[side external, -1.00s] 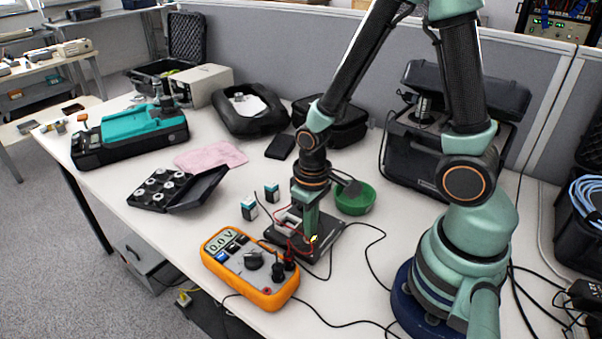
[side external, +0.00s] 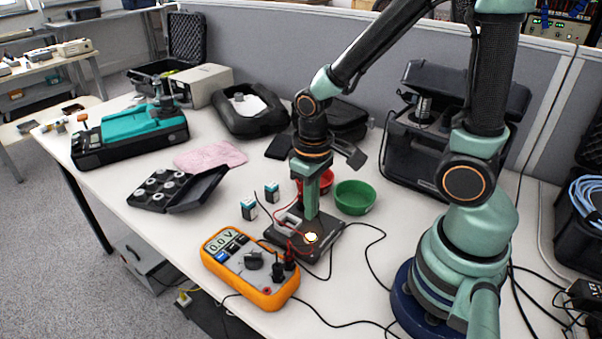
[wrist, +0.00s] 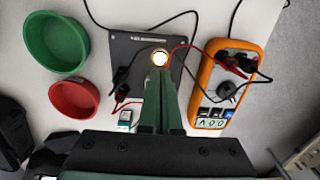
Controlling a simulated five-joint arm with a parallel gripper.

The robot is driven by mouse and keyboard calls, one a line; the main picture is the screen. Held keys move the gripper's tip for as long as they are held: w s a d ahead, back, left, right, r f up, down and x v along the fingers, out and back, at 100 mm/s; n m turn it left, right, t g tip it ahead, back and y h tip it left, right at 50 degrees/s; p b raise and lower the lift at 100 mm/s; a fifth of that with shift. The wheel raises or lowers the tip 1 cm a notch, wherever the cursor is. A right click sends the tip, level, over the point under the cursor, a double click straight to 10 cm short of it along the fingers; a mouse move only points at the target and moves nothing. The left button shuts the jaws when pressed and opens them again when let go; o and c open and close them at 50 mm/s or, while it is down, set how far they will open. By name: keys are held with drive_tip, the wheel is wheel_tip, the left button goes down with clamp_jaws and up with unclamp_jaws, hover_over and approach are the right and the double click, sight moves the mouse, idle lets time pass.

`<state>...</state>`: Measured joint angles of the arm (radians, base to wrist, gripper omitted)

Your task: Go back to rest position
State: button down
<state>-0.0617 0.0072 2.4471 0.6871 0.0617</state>
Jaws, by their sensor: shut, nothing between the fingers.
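My gripper (side external: 311,215) is shut and empty. It points down above the black plate (side external: 325,236), with its tips just over a small bright round disc (side external: 311,237). In the wrist view the closed fingers (wrist: 161,76) end just short of the disc (wrist: 160,58), which lies on the plate (wrist: 126,48). The disc glows and looks apart from the fingertips. Red and black leads run to the plate. An orange multimeter (side external: 250,268) lies beside it, also in the wrist view (wrist: 226,88), reading about 0.0 V.
A green bowl (side external: 355,198) and a red bowl (wrist: 74,98) stand close behind the plate. Two small battery-like boxes (side external: 249,209) stand left of it. A black case (side external: 400,166) is behind my arm. A pink cloth (side external: 210,155) and open weight box (side external: 160,190) lie left.

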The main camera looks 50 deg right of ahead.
drive_tip(key=shift+r, duration=0.55)
wheel_tip(320, 180, up, 15)
drive_tip(key=d+t, duration=0.1)
drive_tip(key=t, duration=0.4)
drive_tip(key=shift+w+d+t, duration=0.3)
drive_tip(key=shift+w+d, duration=0.05)
drive_tip(key=shift+w, duration=0.1)
